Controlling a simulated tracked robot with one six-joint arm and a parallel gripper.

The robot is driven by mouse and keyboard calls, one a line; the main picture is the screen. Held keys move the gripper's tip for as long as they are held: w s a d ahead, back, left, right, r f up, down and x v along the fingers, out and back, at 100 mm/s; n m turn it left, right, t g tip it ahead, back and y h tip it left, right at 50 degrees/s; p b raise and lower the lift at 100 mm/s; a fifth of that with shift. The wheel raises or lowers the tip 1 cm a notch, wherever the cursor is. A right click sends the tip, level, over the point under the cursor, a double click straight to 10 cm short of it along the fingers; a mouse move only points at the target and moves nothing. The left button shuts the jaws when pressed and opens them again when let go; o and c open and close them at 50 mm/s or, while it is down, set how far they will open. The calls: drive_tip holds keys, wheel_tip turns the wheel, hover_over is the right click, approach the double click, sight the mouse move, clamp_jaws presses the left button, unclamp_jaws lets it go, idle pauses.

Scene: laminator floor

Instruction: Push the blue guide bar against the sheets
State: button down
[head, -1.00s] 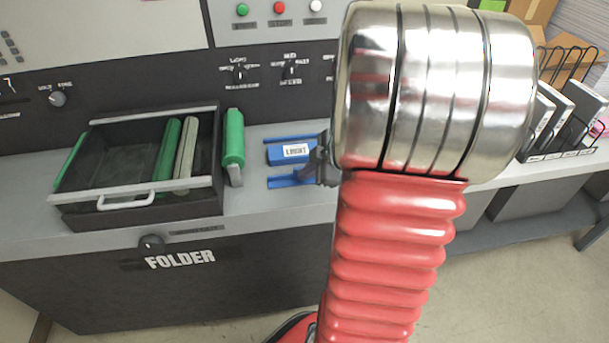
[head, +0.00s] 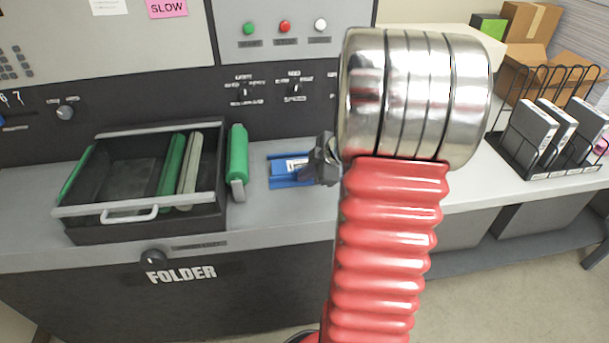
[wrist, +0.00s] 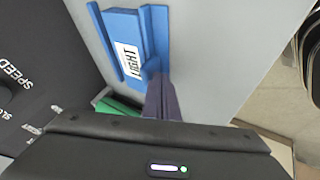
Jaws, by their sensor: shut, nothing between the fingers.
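The blue guide bar (head: 291,184) lies along the front of a blue block with a white LIGHT label (head: 297,165), on the grey counter. In the wrist view the bar (wrist: 156,35) runs along the block's right side with no clear gap. The block (wrist: 124,25) may be the stack of sheets; no separate sheets can be made out. My gripper (head: 318,161) is shut and empty at the right end of the bar. In the wrist view its dark fingertips (wrist: 159,82) are at the bar's near end; whether they touch is unclear.
A second thin blue rail (wrist: 105,40) lies along the block's other side. Left of it stand a green roller (head: 237,155) and an open black drawer (head: 137,221) with rolls inside. A wire rack (head: 545,170) with boxes stands at the right. The counter right of my gripper looks partly hidden by my arm.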

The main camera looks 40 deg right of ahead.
drive_tip(key=s+a, duration=0.2)
drive_tip(key=s, duration=0.1)
drive_tip(key=shift+s+a+r, duration=0.1)
drive_tip(key=shift+s+a, duration=0.05)
drive_tip(key=v, duration=0.9)
drive_tip(key=shift+s+r, duration=0.25)
drive_tip(key=c, duration=2.5)
unclamp_jaws()
